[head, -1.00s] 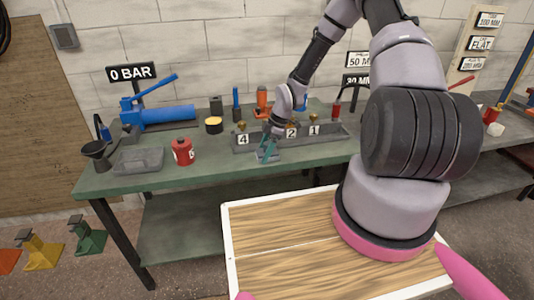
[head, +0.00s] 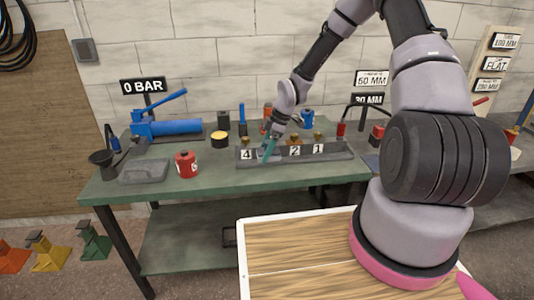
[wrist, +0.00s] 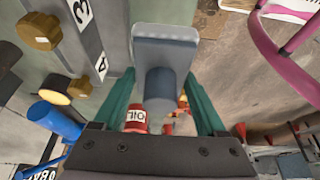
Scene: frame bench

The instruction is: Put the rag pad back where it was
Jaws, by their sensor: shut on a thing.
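My gripper (head: 268,150) is over the long grey rack, between its number plates 4 and 2, and hides that part of the rack. In the wrist view its teal fingers (wrist: 160,98) are shut on a blue-grey piece, a round grip with a flat rectangular plate. I take this as the rag pad (wrist: 165,45); it shows small beside the fingers in the head view (head: 263,154). Whether it touches the rack or bench cannot be told. The rack (head: 335,158) also shows in the wrist view with plates 3 and 4 (wrist: 60,50).
A red oil can (head: 187,164), a grey tray (head: 145,171) and a black funnel (head: 102,160) stand on the bench's left. A blue pump (head: 165,127) and a yellow-topped tin (head: 219,139) are behind. The green bench (head: 225,180) is clear in front of the rack.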

